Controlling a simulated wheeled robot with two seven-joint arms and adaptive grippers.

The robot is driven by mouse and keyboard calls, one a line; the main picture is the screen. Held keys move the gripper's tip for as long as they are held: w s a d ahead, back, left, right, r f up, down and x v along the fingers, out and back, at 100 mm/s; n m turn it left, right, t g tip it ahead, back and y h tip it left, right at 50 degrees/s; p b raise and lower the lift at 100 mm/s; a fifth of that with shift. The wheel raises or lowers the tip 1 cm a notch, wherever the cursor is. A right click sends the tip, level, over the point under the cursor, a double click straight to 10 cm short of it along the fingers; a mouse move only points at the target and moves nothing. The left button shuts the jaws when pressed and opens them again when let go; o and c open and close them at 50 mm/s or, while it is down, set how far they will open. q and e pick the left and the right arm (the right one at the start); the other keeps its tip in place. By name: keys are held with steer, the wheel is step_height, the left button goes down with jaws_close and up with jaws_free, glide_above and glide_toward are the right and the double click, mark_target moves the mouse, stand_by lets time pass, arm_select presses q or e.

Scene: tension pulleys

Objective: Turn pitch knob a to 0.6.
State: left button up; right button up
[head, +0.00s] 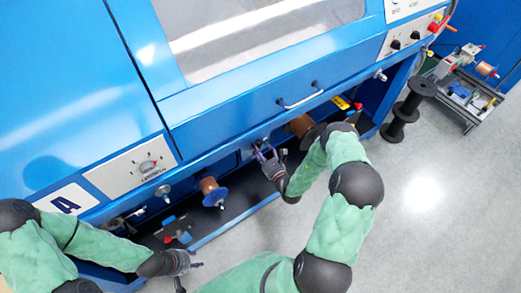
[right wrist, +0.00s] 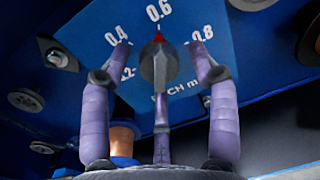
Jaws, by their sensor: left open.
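Pitch knob a (right wrist: 159,68), a dark grey knob with a red pointer tip, sits on a blue scale plate (right wrist: 85,28) in the right wrist view. Its red tip points up at the 0.6 mark; 0.4 is to its left and 0.8 to its right. My right gripper (right wrist: 157,50) has its purple fingers spread on both sides of the knob, with visible gaps, and a third finger below it. In the head view, my right gripper (head: 265,154) is at the machine's lower front and the knob is too small to tell. My left gripper (head: 197,265) is open and empty at the lower left.
Copper spools (head: 209,187) stick out along the machine's lower front. A large dial panel (head: 135,167) is at the left, and a door handle (head: 300,98) is above my right gripper. A black spool stack (head: 400,113) stands on the open floor at the right.

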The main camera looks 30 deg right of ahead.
steer(key=s, duration=1.2)
stand_by(0.6)
